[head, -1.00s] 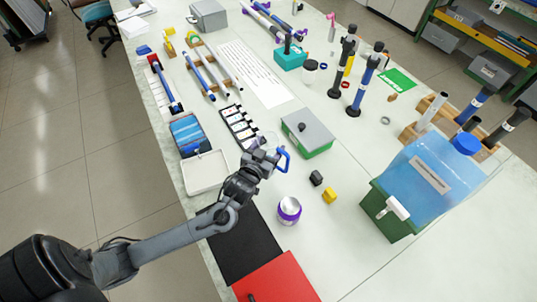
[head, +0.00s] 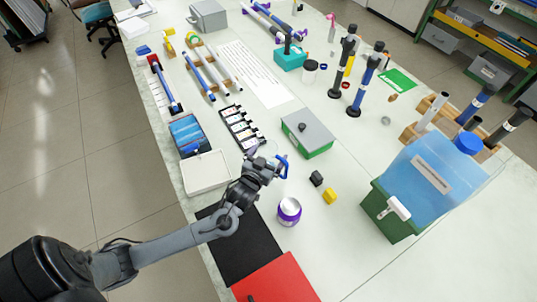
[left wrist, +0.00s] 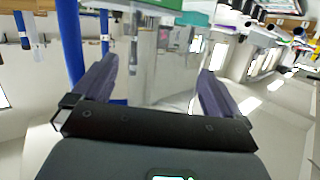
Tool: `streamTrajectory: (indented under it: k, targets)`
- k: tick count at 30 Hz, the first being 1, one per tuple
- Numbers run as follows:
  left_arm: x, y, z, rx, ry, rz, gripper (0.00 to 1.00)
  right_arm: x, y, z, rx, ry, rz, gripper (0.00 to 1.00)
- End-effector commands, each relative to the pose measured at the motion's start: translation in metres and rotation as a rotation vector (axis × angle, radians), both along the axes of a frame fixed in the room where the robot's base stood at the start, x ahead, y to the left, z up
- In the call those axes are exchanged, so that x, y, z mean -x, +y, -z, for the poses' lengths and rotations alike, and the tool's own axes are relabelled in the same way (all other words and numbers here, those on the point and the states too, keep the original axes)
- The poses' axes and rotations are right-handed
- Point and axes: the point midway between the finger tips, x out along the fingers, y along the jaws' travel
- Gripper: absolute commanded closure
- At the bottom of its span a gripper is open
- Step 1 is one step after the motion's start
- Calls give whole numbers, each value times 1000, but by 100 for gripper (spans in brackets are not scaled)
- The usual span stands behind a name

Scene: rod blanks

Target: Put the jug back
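The jug (head: 283,167) is clear with a blue handle. In the head view it is partly hidden behind my left gripper (head: 270,165), left of centre over the table. In the left wrist view the clear jug body (left wrist: 160,65) lies between the two spread fingers of my left gripper (left wrist: 158,85), and a blue bar, apparently the handle (left wrist: 70,40), shows outside the left finger. The gripper appears shut on the jug body. I cannot tell whether the jug's base touches the table. My right gripper is not in view.
A grey-lidded green box (head: 308,133) stands just beyond the jug. A white tray (head: 205,172) lies left, a black mat (head: 240,250) in front, a blue water tank (head: 432,175) right.

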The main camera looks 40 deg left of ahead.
Motion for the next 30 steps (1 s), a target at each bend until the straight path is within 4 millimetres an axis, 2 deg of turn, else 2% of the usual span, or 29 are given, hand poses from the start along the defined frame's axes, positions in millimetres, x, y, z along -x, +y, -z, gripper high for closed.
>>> streamTrajectory:
  k: [11, 14, 24, 30]
  targets:
    - [4, -1, -4, 0, 2, 1, 1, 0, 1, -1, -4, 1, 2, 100]
    - [14, -5, -6, 1, 2, 1, 1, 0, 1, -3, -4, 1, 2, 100]
    - [71, -22, -19, 2, 3, 2, 1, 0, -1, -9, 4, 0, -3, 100]
    - [98, -29, -26, 2, 3, 1, 1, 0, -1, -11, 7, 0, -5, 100]
